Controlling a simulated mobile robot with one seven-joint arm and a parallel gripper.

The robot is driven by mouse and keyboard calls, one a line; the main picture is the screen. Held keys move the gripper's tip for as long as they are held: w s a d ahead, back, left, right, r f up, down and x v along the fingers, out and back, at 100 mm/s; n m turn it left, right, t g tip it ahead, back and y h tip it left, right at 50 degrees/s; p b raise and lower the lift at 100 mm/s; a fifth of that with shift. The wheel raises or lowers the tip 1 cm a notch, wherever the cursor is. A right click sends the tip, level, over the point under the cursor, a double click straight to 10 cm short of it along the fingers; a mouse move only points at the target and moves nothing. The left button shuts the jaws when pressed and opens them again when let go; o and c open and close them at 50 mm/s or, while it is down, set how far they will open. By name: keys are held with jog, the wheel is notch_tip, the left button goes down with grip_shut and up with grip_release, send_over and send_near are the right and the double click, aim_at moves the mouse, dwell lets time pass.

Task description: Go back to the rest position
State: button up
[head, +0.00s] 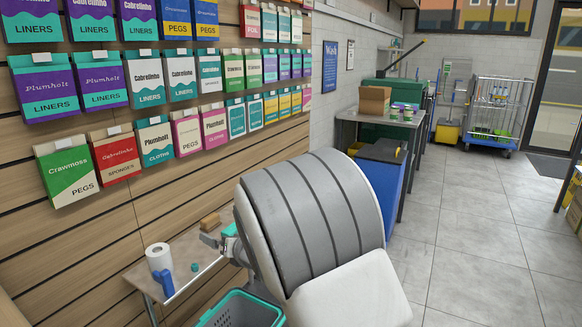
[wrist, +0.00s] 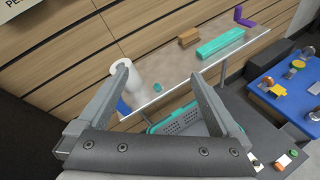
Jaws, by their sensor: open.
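My gripper (wrist: 158,74) is open in the wrist view, its two grey fingers spread apart with nothing between the tips. It is above the small shelf table (wrist: 165,60) and the teal basket (wrist: 172,126). The left finger partly covers a white roll (wrist: 132,84) standing on the table. In the head view my large grey and white arm hides most of the gripper and the right part of that table.
The table bears a brown block (wrist: 189,38), a long teal box (wrist: 221,43), a purple piece (wrist: 243,18) and a small teal piece (wrist: 187,91). A blue surface (wrist: 268,100) with small items is at right. Floor (head: 480,230) is clear at right.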

jog(key=d+r+m+t+h, duration=0.1)
jog(key=d+r+m+h, duration=0.4)
jog(key=d+m, duration=0.7)
jog(key=s+d+r+m+g+h, duration=0.1)
jog(key=s+d+r+m, duration=0.2)
jog(key=s+d+m, duration=0.3)
jog(key=s+d+r+m+h, duration=0.2)
jog(key=s+d+m, duration=0.15)
jog(key=d, duration=0.35)
jog(key=s+d+f+m+g+h, duration=0.1)
jog(key=s+d+m+g, duration=0.25)
jog(key=s+m, duration=0.7)
jog(key=s+d+m+g, duration=0.2)
jog(key=s+d+m, duration=0.2)
jog(key=s+m, duration=0.7)
jog(key=s+r+n+p, duration=0.3)
jog(key=r+p, duration=2.2)
